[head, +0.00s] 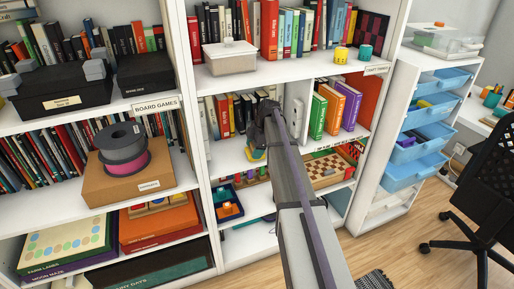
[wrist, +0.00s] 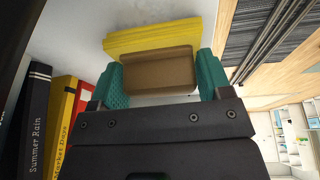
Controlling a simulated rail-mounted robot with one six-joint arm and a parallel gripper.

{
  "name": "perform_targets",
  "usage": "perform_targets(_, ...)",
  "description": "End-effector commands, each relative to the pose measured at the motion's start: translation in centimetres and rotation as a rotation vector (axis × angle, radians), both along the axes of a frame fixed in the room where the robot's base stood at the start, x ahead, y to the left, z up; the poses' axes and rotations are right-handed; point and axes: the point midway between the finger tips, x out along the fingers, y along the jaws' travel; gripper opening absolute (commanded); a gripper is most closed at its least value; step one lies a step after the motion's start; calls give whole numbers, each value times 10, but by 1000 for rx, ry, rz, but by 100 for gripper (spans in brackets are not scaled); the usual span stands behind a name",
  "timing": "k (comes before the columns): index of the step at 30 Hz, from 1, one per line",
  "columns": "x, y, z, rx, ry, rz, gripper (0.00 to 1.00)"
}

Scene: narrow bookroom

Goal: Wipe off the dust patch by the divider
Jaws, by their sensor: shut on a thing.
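My gripper (wrist: 161,78) has teal fingers and is shut on a tan block with a yellow pad, which looks like a sponge wiper (wrist: 158,72). In the head view my gripper (head: 257,146) is at the middle bay, at the shelf with the row of books, and a bit of the yellow pad shows below it. A white upright divider (head: 300,92) stands on that shelf, just right of my arm. I see no dust patch; my arm and gripper cover part of the shelf by the divider. I cannot tell whether the pad touches the shelf.
Books (head: 232,114) stand left of my gripper, and green, orange and purple books (head: 334,106) stand right of the divider. A board game (head: 325,170) lies on the shelf below. A lidded box (head: 230,58) sits above. An office chair (head: 490,190) stands at right.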

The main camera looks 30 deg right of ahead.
Motion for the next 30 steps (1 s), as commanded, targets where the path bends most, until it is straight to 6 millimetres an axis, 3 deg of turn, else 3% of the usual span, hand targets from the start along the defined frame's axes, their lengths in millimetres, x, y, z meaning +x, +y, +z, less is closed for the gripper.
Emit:
perform_targets(12,-1,-24,1,-1,-1,0,53)
perform_targets(30,0,0,-1,0,0,0,53)
